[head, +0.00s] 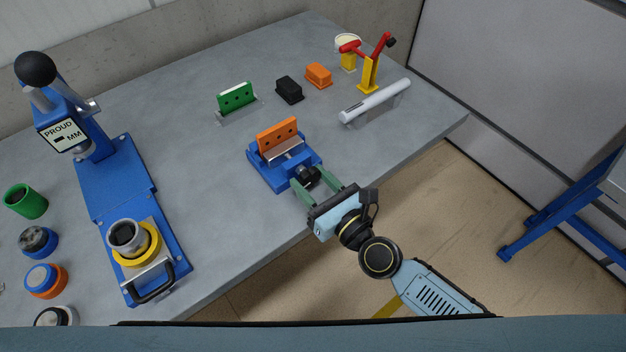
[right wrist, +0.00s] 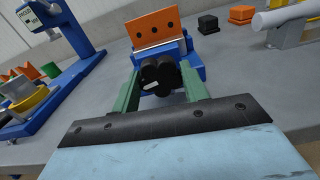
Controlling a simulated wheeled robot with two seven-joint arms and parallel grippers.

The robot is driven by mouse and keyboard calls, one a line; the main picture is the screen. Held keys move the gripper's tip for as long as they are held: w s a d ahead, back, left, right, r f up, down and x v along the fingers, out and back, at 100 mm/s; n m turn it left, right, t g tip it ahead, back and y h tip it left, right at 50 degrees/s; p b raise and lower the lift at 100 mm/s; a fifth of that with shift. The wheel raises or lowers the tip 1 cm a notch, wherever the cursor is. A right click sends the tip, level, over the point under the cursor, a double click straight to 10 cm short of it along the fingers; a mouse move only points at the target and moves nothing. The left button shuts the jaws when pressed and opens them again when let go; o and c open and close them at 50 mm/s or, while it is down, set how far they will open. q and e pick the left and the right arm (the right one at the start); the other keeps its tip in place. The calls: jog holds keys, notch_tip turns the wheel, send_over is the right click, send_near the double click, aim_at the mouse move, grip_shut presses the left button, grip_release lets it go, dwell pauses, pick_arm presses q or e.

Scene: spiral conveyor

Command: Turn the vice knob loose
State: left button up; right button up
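The blue vice (head: 264,174) stands near the table's front edge, with an orange block (head: 277,135) with holes upright in its jaws. It also shows in the right wrist view (right wrist: 192,71). The black vice knob (head: 308,177) faces the front edge; in the right wrist view the knob (right wrist: 160,77) has rounded lobes. My right gripper (head: 322,189) is open, its green fingers on either side of the knob. The right wrist view shows the fingers (right wrist: 162,90) with small gaps to the knob. My left gripper is not in view.
A blue press (head: 110,180) with a yellow ring and grey cup stands at left, beside several round parts. Behind the vice are a green block (head: 236,98), a black block (head: 289,89) and an orange block (head: 318,75). A grey cylinder (head: 376,101) lies at right.

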jog(key=c, duration=0.5)
